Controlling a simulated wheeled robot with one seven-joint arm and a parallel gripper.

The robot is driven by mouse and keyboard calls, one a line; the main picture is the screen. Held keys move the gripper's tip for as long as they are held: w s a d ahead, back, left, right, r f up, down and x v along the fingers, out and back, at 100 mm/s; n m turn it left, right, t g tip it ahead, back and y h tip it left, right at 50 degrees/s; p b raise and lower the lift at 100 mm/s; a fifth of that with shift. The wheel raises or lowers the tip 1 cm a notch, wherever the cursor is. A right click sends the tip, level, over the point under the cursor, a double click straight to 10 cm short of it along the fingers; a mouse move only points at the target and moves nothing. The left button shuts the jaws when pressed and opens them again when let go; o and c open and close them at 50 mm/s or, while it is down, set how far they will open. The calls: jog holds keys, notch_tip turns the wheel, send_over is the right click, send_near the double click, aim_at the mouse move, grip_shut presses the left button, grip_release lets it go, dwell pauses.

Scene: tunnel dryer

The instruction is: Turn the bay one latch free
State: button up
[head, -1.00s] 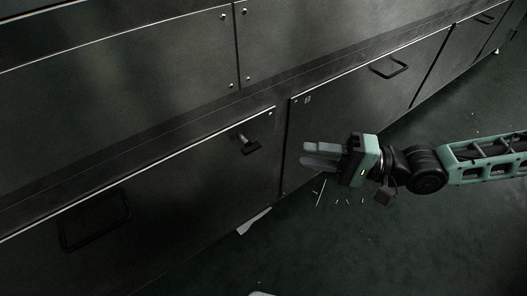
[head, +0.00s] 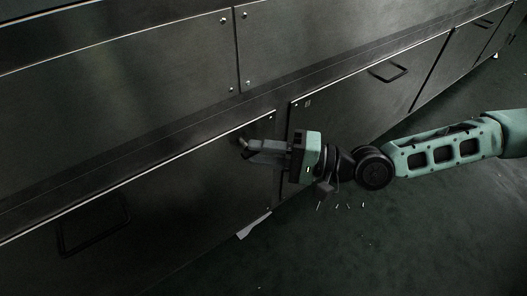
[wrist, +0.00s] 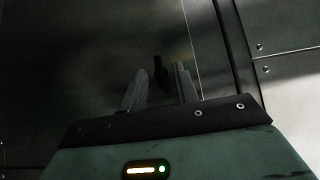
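The bay one latch (head: 242,142) is a small dark handle near the upper right corner of the lower left panel (head: 190,185). In the head view my gripper (head: 248,151) is right at it, and its fingers partly cover the latch. In the wrist view the dark latch (wrist: 158,66) shows between and just beyond the two grey fingertips of my gripper (wrist: 157,76). The fingers stand apart with a gap on each side of the latch. Whether either finger touches it is too dark to tell.
A black pull handle (head: 93,228) sits on the same panel at lower left. A neighbouring panel (head: 340,105) with its own handle (head: 388,70) lies to the right, past a vertical seam. A pale scrap (head: 254,226) lies at the panel's foot. The dark floor (head: 400,235) is open.

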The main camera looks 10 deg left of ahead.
grip_shut()
jog(key=shift+r, duration=0.1)
jog(key=shift+s+a+r+n+t+h+p, duration=0.25)
jog(key=shift+n+t+h+p, duration=1.2)
jog(key=shift+p, duration=2.85)
jog(key=shift+s+a+r+n+t+h+p, duration=0.2)
jog(key=shift+n+t+h+p, duration=1.25)
jog(key=shift+p, duration=2.8)
jog(key=shift+s+a+r+n+t+h+p, duration=0.15)
jog(key=shift+r+n+t+h+p, duration=0.35)
jog(key=shift+n+h+p, duration=2.05)
jog(key=m+p, duration=0.1)
jog(key=p, duration=0.2)
jog(key=shift+d+f+m+h, duration=0.1)
jog(key=shift+f+m+h, duration=0.15)
jog(key=shift+m, duration=0.1)
